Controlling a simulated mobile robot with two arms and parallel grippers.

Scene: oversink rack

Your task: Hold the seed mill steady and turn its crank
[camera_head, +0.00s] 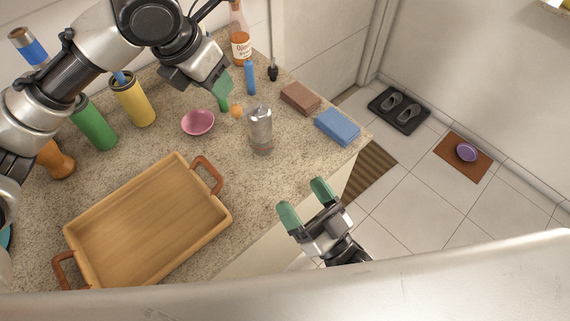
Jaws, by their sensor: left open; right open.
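The seed mill (260,130) appears to be the clear and grey cylinder standing upright near the right end of the counter. A small orange knob (237,112), apparently its crank knob, shows just left of its top; the crank arm itself is hard to make out. My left gripper (224,96) is open, pointing down just behind and left of the knob, with green fingertips close to it. I cannot tell whether they touch it. My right gripper (302,202) is open and empty in front of the counter's edge, apart from the mill, its green fingers pointing up in the picture.
A blue bottle (250,78) and a sauce bottle (240,45) stand behind. A wooden tray (150,225) fills the front left. Counter directly before the mill is clear.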

